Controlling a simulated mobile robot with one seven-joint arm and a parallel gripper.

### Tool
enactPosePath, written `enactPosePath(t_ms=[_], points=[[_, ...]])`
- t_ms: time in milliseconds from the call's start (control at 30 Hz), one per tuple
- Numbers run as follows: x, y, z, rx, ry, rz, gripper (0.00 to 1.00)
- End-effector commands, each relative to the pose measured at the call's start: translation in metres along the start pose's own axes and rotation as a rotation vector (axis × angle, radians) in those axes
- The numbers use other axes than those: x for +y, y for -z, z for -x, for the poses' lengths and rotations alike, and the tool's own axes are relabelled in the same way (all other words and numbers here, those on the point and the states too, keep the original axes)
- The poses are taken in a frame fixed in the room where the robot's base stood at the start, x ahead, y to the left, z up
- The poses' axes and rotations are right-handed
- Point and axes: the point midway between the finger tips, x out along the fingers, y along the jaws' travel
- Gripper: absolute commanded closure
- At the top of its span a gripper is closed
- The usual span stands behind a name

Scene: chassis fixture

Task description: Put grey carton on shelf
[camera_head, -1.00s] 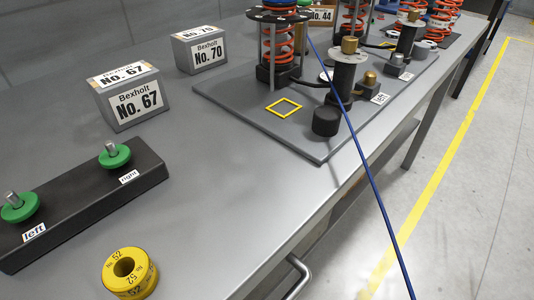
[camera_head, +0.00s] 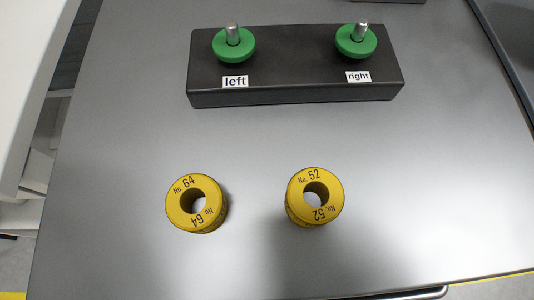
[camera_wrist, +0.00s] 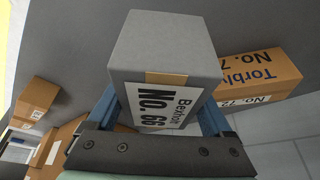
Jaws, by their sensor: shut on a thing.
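The grey carton (camera_wrist: 165,50) is in the wrist view, with a white label reading Bexholt No. 66 and a strip of brown tape. My gripper (camera_wrist: 160,108) is shut on it, with a blue finger on each side of the carton. The carton's far side is hidden. I cannot make out a shelf for certain in either view. My gripper and the carton do not show in the head view.
In the wrist view, a brown Torbly carton (camera_wrist: 258,80) is close on the right and another brown carton (camera_wrist: 38,100) is at left. The head view shows a metal bench (camera_head: 420,190), a black block (camera_head: 295,80) with green-collared pegs, and yellow rings No. 64 (camera_head: 180,205) and No. 52 (camera_head: 298,200).

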Motion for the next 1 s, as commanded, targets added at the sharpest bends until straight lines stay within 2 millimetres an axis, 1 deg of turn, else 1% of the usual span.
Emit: enactPosePath(t_ms=[33,300,500,600,633,700,867,967,1000], points=[[-0.012,-0.011,0.003,0.002,0.004,0.007,0.93],[-0.064,-0.058,0.022,0.003,0.006,0.006,0.93],[-0.098,-0.090,0.035,0.003,0.005,0.004,0.93],[-0.111,-0.102,0.041,0.003,0.003,0.003,0.93],[-0.112,-0.105,0.038,0.003,0.001,0.001,0.93],[-0.110,-0.107,0.027,0.002,-0.001,-0.003,0.93],[-0.110,-0.110,0.020,0.002,0.001,-0.002,0.93],[-0.110,-0.114,0.010,0.001,0.000,-0.002,0.93],[-0.110,-0.117,0.004,0.001,0.000,-0.001,0.93]])
